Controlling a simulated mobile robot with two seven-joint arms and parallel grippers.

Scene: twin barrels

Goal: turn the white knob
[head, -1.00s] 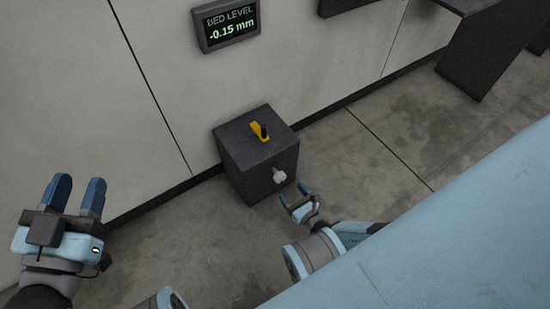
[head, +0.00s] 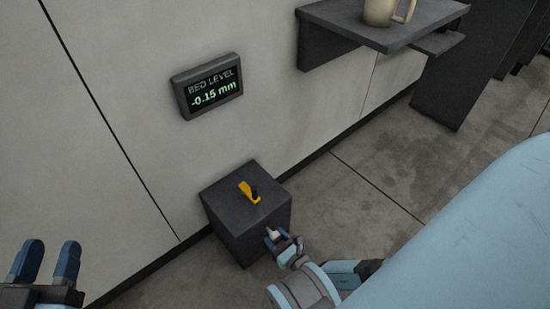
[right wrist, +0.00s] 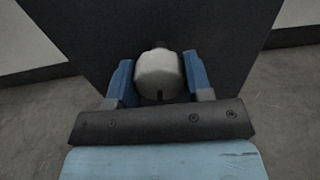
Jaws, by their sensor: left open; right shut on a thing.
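The white knob (right wrist: 159,74) is on the front face of a dark box (head: 240,235) that stands on the floor against the wall. In the right wrist view the knob is between the two blue fingers of my right gripper (right wrist: 160,82), which is shut on it. In the head view the knob (head: 273,233) shows only in part beside my right gripper (head: 283,241). My left gripper (head: 47,262) is open and empty at the lower left, away from the box.
A wall display (head: 207,86) reads "BED LEVEL -0.15 mm". A shelf (head: 345,22) with a beige mug (head: 380,11) is at upper right. Bare floor (head: 395,165) lies right of the box.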

